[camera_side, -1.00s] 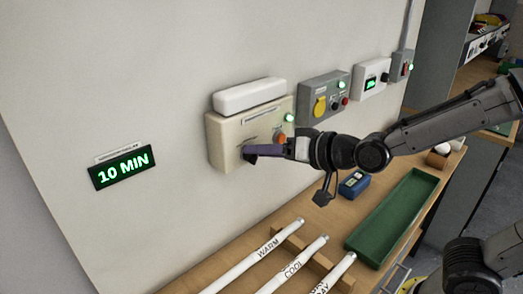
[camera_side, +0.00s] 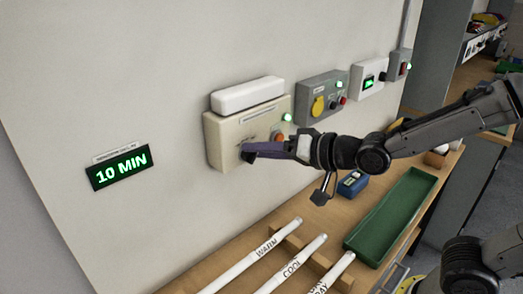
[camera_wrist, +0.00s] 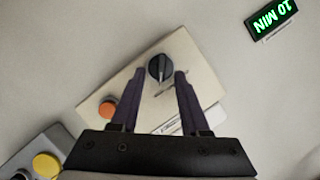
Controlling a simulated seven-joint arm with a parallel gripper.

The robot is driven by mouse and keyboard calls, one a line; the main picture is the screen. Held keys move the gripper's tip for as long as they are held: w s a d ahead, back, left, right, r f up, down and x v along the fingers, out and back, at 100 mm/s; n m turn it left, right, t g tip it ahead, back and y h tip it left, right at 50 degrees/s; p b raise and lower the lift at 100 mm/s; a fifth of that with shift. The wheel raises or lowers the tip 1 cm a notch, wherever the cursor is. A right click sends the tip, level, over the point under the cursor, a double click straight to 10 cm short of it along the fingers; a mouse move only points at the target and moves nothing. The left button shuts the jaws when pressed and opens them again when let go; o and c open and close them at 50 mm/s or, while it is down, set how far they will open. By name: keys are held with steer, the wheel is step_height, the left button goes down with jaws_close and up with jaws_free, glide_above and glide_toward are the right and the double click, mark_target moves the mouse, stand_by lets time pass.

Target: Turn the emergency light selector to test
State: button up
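The emergency light unit is a cream box (camera_side: 228,137) on the wall with a white lamp bar (camera_side: 248,96) above it. Its black selector knob (camera_wrist: 160,68) shows in the wrist view, with a pale pointer line; the position labels are too small to read. My gripper (camera_wrist: 160,72) has its two purple fingers on either side of the knob, with a narrow gap visible on each side. In the side view my gripper (camera_side: 248,152) is at the lower front of the box and hides the knob. An orange button (camera_wrist: 107,109) is beside the knob.
A grey box with a yellow socket (camera_side: 317,106) and more wall boxes are to the right. A lit "10 MIN" sign (camera_side: 122,167) is to the left. Below, the bench holds white labelled tubes (camera_side: 293,264), a green tray (camera_side: 392,215) and a blue meter (camera_side: 352,184).

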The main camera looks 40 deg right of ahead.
steer(key=o, duration=0.3)
steer(key=v, duration=1.3)
steer(key=shift+s+r, duration=0.15)
steer(key=shift+s, duration=0.25)
steer(key=shift+d, duration=0.1)
steer(key=s+d+f+g+h, duration=0.2)
steer(key=d+h, duration=0.2)
steer(key=d, duration=0.2)
steer(key=s+d+f+n+g, duration=0.1)
steer(key=s+f+n+g, duration=0.4)
steer(key=s, duration=0.4)
steer(key=shift+f+n+g, duration=0.3)
steer(key=shift+f+g, duration=0.1)
steer(key=shift+g, duration=0.4)
